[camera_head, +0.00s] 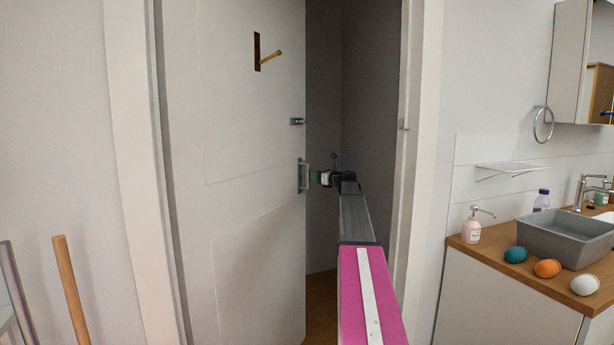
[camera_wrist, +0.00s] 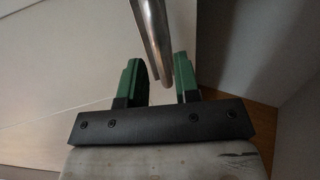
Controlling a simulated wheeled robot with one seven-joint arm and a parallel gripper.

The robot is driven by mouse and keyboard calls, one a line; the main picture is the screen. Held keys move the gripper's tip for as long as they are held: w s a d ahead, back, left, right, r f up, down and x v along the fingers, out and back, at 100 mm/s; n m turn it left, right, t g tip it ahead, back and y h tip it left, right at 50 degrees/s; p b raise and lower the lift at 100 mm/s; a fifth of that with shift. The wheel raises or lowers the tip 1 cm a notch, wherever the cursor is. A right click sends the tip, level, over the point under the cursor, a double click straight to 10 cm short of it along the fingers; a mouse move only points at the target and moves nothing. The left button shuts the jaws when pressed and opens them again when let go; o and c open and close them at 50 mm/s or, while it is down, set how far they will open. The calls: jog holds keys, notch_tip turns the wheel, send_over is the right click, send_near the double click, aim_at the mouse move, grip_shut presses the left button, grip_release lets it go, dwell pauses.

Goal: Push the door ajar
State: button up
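The white door (camera_head: 235,180) stands partly open, with a dark gap between its right edge and the frame's right post (camera_head: 412,180). A silver bar handle (camera_head: 303,177) sits on the door near that edge. My gripper (camera_head: 318,177) is at the handle, reaching in from the right. In the wrist view, the green fingers of my gripper (camera_wrist: 160,78) are apart. The metal handle (camera_wrist: 160,40) runs down between them, closer to the right finger. I cannot tell whether it touches that finger.
A brass lever (camera_head: 270,57) sticks out high on the door. At right, a wooden counter (camera_head: 470,250) holds a grey basin (camera_head: 565,240), a pink soap bottle (camera_head: 471,230) and egg-shaped items. A wooden stick (camera_head: 70,290) stands at left. Wooden floor (camera_head: 320,300) shows in the gap.

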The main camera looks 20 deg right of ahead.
jog(key=x, duration=0.5)
jog(key=shift+w+a, duration=0.15)
jog(key=shift+w, duration=0.15)
grip_shut()
jog(key=s+d+m+h, duration=0.1)
jog(key=s+d, duration=0.2)
jog(key=s, duration=0.3)
jog(key=s+d+m+t+h, duration=0.1)
jog(key=s+d+h, duration=0.1)
jog(key=s+d, duration=0.2)
jog(key=s+d+m+t+h, duration=0.1)
jog(key=s+d, duration=0.3)
jog(key=s, duration=0.6)
jog(key=shift+s+m+h, duration=0.25)
jog(key=shift+m+h, duration=0.05)
jog(key=shift+h, duration=0.4)
grip_release()
